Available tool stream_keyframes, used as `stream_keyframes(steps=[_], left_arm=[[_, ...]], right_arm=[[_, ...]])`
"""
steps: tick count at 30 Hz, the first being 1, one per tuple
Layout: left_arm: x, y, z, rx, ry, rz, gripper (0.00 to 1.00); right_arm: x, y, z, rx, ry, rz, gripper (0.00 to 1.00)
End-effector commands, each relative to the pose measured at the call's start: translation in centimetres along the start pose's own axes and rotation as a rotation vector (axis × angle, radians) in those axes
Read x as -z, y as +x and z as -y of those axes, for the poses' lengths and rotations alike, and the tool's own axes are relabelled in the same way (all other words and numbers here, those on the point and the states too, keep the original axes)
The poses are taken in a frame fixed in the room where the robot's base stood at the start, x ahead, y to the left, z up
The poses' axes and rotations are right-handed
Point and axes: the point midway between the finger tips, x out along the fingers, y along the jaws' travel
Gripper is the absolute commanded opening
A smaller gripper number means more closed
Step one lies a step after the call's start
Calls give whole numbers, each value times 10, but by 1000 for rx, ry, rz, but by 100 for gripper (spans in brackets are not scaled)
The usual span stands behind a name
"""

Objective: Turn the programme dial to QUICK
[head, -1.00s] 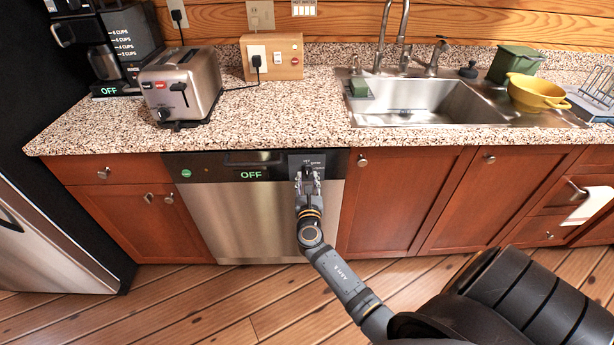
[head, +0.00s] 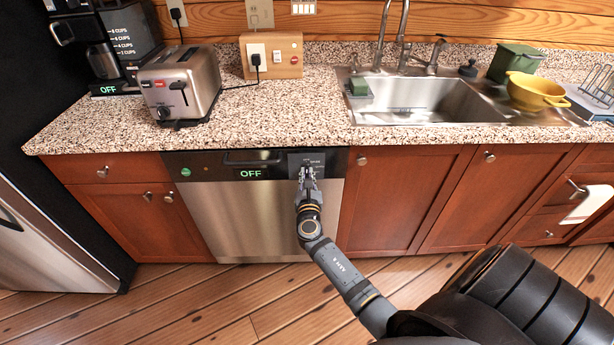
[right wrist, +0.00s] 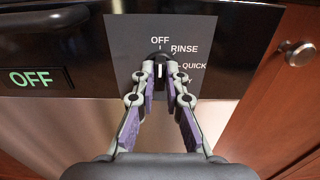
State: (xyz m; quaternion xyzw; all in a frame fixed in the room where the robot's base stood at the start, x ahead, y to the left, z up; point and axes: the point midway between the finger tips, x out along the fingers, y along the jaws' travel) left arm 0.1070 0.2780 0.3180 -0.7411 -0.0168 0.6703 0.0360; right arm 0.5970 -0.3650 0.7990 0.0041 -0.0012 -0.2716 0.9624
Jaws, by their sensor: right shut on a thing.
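The programme dial (right wrist: 161,58) is a small dark knob on a grey panel of the dishwasher (head: 255,215). In the right wrist view, the labels OFF, RINSE and QUICK (right wrist: 194,66) run from above the dial down its right side. A lower label is partly hidden by a finger. My right gripper (right wrist: 161,72) is shut on the dial, with its fingertips on either side. In the head view, my right gripper (head: 308,176) covers most of the dial. Which label the dial points to is hard to tell. My left gripper is not in view.
The dishwasher display (head: 251,174) reads OFF in green. A dark handle (head: 253,158) lies left of the dial panel. A cabinet knob (right wrist: 297,54) sticks out to the right. The countertop (head: 285,110) overhangs above, with a toaster (head: 180,85) and a sink (head: 420,100).

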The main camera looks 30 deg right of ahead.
Motion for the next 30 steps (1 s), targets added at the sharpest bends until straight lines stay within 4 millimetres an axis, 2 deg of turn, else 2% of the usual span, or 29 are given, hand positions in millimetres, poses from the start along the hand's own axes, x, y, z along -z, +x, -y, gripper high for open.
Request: stream_keyframes(steps=[11, 30], left_arm=[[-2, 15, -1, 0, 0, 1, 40], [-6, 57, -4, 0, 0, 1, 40]], right_arm=[[3, 0, 1, -1, 182, 0, 0], [5, 0, 3, 0, 786, 0, 0]])
